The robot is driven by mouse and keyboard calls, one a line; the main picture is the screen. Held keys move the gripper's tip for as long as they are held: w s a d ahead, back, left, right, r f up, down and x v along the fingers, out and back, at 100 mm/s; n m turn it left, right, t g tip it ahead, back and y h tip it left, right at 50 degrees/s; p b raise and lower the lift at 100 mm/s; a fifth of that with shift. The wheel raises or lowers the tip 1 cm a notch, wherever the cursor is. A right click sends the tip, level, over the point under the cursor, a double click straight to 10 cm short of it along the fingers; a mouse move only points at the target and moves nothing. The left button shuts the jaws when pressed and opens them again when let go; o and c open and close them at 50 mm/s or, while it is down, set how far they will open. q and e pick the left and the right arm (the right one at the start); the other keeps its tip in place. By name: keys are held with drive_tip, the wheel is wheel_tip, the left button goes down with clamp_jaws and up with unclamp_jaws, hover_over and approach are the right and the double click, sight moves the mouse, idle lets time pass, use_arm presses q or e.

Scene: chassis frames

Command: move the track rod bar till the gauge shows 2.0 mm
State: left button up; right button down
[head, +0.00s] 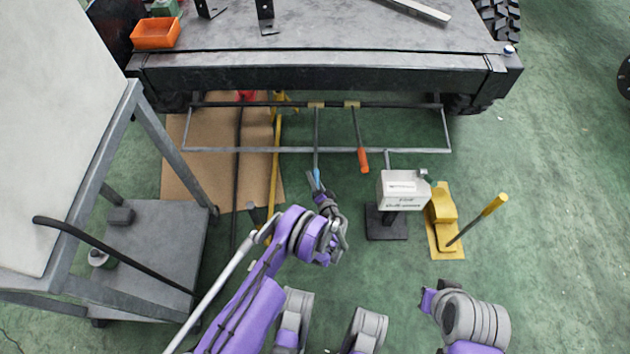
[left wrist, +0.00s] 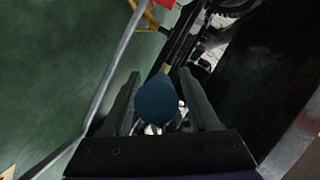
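The track rod bar (head: 385,104) runs crosswise under the front of the chassis. Two levers hang from it: one with a blue grip (head: 317,178), one with an orange grip (head: 363,160). My left gripper (head: 322,190) is at the blue grip. In the left wrist view the round end of the blue grip (left wrist: 157,100) sits between the two fingers, with a narrow gap visible on its right side, so the fingers look open around it. The gauge box (head: 402,190) stands right of the levers; its reading is too small to tell. My right gripper's fingers do not show.
A thin grey frame (head: 400,149) spans below the bar. A grey cart (head: 150,245) is at left, beside cardboard (head: 205,165) on the floor. Green floor at right is clear.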

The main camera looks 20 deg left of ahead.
use_arm(q)
clamp_jaws()
idle(1.2)
